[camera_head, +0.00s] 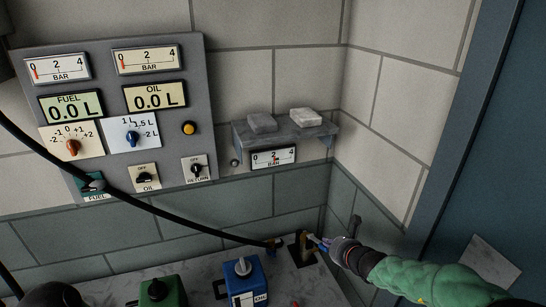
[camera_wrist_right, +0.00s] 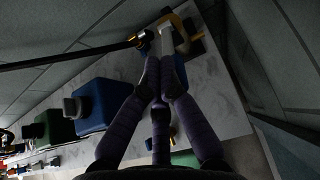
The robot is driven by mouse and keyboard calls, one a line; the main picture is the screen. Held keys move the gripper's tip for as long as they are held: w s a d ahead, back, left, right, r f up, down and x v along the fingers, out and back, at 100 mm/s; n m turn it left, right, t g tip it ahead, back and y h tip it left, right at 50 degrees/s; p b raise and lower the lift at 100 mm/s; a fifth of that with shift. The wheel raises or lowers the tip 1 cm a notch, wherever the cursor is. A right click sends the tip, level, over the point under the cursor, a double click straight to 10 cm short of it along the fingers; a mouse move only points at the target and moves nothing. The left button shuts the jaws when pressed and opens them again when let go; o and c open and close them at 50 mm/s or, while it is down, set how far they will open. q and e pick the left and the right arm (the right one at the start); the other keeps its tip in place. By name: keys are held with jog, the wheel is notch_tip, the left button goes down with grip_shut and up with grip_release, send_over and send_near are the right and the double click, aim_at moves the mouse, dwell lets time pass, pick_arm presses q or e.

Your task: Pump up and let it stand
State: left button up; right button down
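My right gripper (camera_head: 332,243) reaches in from the right, its fingers drawn together around the end of a pale pump lever (camera_head: 315,239). In the right wrist view the fingertips (camera_wrist_right: 163,68) close on this lever (camera_wrist_right: 167,42), which runs to a dark pump with a yellow bracket (camera_wrist_right: 190,27). The wall gauge (camera_head: 273,158) below the shelf has its red needle near 2 bar. Two panel gauges, left (camera_head: 56,69) and right (camera_head: 146,59), have needles near 0. The FUEL display (camera_head: 71,105) and OIL display (camera_head: 155,95) read 0.0 L.
A blue tank (camera_head: 246,281) and a green tank (camera_head: 161,293) stand on the marble counter (camera_head: 205,276). A black hose (camera_head: 150,207) crosses in front of the wall panel (camera_head: 194,120). Two grey blocks lie on the small shelf (camera_head: 290,132). Walls meet in a corner behind the pump.

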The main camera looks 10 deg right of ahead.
jog(key=shift+w+r, duration=0.1)
jog(key=shift+r, duration=0.2)
jog(key=shift+w+r+p, duration=0.25)
jog(key=shift+r+p, duration=0.1)
jog(key=shift+r, duration=0.2)
jog(key=p+v, duration=0.3)
jog(key=v, duration=0.3)
jog(key=shift+s+r, duration=0.2)
jog(key=shift+s, duration=0.15)
dwell(0.6)
